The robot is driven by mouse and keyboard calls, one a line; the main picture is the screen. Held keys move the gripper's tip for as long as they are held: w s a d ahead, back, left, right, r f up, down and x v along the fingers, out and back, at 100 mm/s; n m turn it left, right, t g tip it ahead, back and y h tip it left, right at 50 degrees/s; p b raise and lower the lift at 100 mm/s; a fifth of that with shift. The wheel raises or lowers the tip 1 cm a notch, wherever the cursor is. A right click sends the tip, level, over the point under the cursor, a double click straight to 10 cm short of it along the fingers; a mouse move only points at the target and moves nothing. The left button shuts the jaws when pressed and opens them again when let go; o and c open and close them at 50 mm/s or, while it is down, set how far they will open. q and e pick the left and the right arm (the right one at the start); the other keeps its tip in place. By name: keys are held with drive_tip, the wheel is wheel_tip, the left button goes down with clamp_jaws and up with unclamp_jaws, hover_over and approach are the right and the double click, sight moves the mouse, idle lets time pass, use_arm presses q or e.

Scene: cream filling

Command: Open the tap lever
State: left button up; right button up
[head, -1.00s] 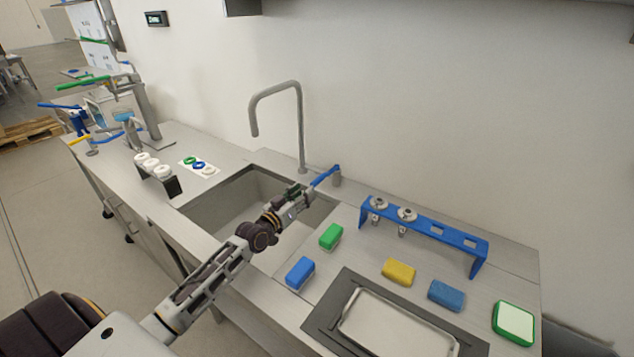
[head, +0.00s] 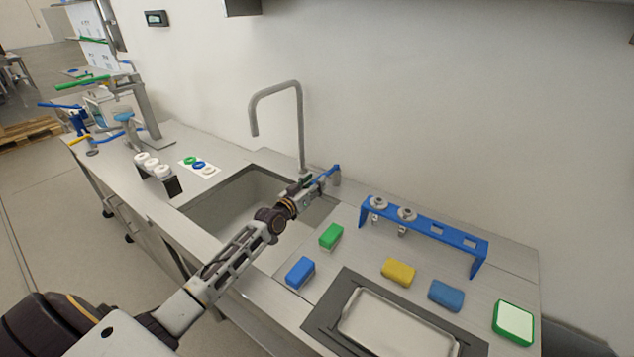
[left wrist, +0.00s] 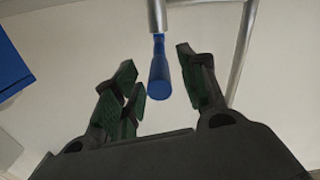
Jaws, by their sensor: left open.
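The blue tap lever (head: 326,174) sits on a short grey post (head: 336,178) at the back right corner of the sink. In the left wrist view the blue lever (left wrist: 159,72) points toward my palm and lies between the two fingers. My left gripper (head: 306,182) is at the lever in the head view; its green-padded fingers also show in the left wrist view (left wrist: 160,85), open on either side of the lever, with visible gaps. The curved grey faucet (head: 300,125) rises behind the sink. My right gripper is out of view.
The sink basin (head: 215,208) lies under my left arm. A blue rack (head: 450,233) holding metal nozzles stands to the right. Several coloured sponges, including a green one (head: 331,236), and a metal tray (head: 345,322) lie on the front right counter. The wall is close behind.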

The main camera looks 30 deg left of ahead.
use_arm(q)
drive_tip(key=shift+w+d, duration=0.15)
drive_tip(key=shift+w, duration=0.7)
clamp_jaws()
